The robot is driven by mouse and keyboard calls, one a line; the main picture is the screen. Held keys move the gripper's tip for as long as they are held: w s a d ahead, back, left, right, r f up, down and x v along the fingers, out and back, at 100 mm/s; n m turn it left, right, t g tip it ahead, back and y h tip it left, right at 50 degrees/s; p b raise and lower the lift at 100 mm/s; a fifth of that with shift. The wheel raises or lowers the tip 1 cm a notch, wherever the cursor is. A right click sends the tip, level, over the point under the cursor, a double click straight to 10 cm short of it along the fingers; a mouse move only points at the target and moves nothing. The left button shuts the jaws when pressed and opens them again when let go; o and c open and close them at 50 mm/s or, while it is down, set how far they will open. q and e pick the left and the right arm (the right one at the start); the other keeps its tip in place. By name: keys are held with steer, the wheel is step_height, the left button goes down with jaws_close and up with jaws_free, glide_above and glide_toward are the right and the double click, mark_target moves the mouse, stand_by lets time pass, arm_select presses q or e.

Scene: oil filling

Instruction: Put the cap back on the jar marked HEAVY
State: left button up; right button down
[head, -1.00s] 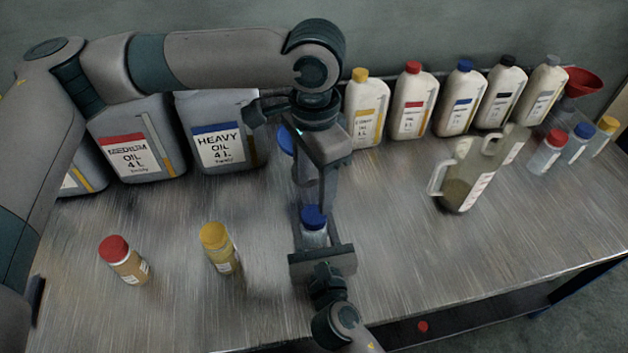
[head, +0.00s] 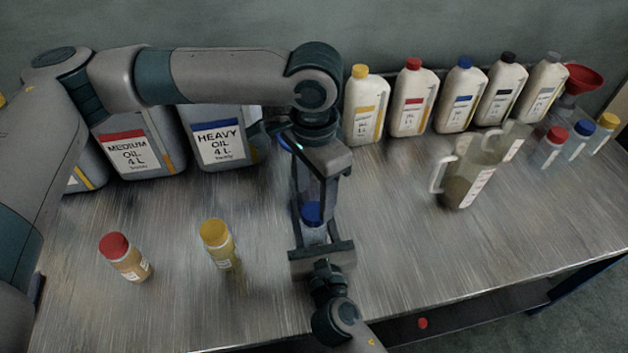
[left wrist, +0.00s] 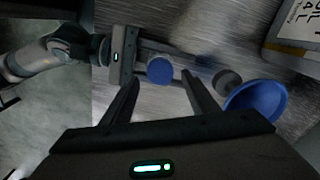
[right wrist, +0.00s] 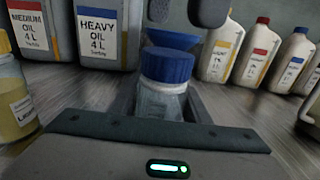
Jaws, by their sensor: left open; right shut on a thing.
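A small clear jar (head: 313,236) with a blue cap (head: 312,212) stands upright near the middle of the table. The cap sits on the jar's top in the right wrist view (right wrist: 166,66); how tightly, I cannot tell. The jar's label is unreadable. My right gripper (head: 314,243) is shut on the jar body from the front. My left gripper (head: 313,195) is open and points down above the jar. In the left wrist view the cap (left wrist: 160,70) shows between its two fingers, apart from both. Its fingers show above the cap in the right wrist view (right wrist: 184,14).
A blue funnel (left wrist: 256,101) is close behind the jar. Large canisters marked HEAVY (head: 220,145) and MEDIUM (head: 128,152) stand at the back left. A red-capped jar (head: 125,258) and a yellow-capped jar (head: 219,246) stand left. White bottles and a measuring jug (head: 464,180) are right.

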mark_target(314, 211)
arm_select(q)
steer(key=shift+f, duration=2.25)
steer(key=shift+c, duration=0.4)
steer(key=c, duration=1)
steer(key=m, duration=1.1)
steer(key=shift+m, duration=0.3)
steer(key=o, duration=1.2)
